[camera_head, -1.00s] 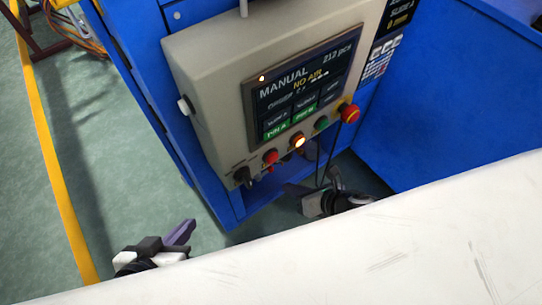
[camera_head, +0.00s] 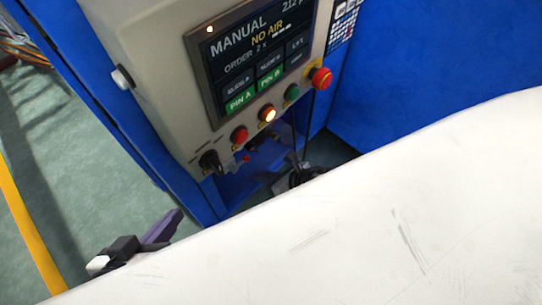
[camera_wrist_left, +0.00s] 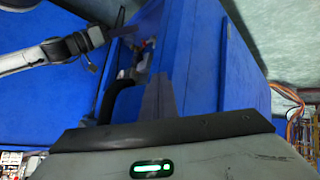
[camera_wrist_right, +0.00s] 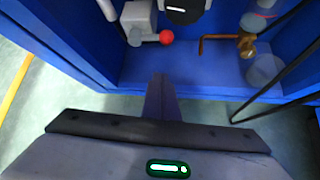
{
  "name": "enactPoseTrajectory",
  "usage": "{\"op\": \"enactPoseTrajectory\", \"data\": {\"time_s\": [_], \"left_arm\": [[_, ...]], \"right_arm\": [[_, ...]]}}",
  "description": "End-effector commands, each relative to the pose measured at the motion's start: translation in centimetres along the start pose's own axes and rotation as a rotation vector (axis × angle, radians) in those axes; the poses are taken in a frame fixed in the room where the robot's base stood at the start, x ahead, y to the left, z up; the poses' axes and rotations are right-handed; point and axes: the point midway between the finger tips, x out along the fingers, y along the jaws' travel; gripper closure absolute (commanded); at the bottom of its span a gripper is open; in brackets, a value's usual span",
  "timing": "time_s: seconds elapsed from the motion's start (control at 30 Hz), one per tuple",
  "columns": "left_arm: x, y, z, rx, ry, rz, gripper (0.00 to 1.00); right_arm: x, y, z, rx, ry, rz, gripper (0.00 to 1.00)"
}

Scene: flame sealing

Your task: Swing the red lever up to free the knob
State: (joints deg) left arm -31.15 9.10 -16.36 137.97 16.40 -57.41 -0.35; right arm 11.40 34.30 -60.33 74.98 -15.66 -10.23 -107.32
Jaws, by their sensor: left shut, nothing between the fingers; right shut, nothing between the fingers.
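In the right wrist view a red ball (camera_wrist_right: 166,37) sits on the end of a short stub from a pale grey block (camera_wrist_right: 137,20). I take this as the red lever. A round black knob (camera_wrist_right: 184,10) is beside it at the top edge. My right gripper (camera_wrist_right: 160,80) is shut and empty, below the red ball and apart from it in the picture. In the head view a small red spot (camera_head: 246,159) shows under the panel; the right arm is largely hidden. My left gripper (camera_head: 176,220) is shut and empty, left of the cabinet's lower corner.
The control panel (camera_head: 165,85) has a screen (camera_head: 262,60) reading MANUAL and NO AIR. Below it are a black switch (camera_head: 210,161) and several buttons. A brass valve (camera_wrist_right: 245,42) with a handle is right of the red ball. Dark hoses (camera_wrist_right: 290,70) hang at the right. Blue walls surround the bay.

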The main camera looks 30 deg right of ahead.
Motion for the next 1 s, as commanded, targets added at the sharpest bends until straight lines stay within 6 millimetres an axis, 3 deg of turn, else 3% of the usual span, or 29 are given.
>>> {"op": "enactPoseTrajectory", "data": {"time_s": [0.03,0.17,0.3,0.47,1.0], "left_arm": [[0.3,0.2,0.1,-0.005,0.024,0.015,1.0],[-0.1,1.2,-1.0,-0.021,0.081,0.054,1.0],[-0.5,1.3,-1.4,-0.022,0.075,0.052,1.0],[-0.4,1.2,-1.3,-0.021,0.074,0.05,1.0],[-0.5,1.2,-1.4,-0.019,0.073,0.047,1.0]], "right_arm": [[1.7,-0.1,-0.4,0.001,-0.002,0.001,1.0],[4.3,-0.1,-0.3,0.0,-0.001,0.0,1.0],[3.0,-0.1,2.2,-0.004,-0.002,-0.001,1.0],[2.6,0.0,3.4,-0.001,-0.001,0.0,1.0],[2.3,-0.2,3.8,-0.001,0.0,-0.01,1.0]]}}
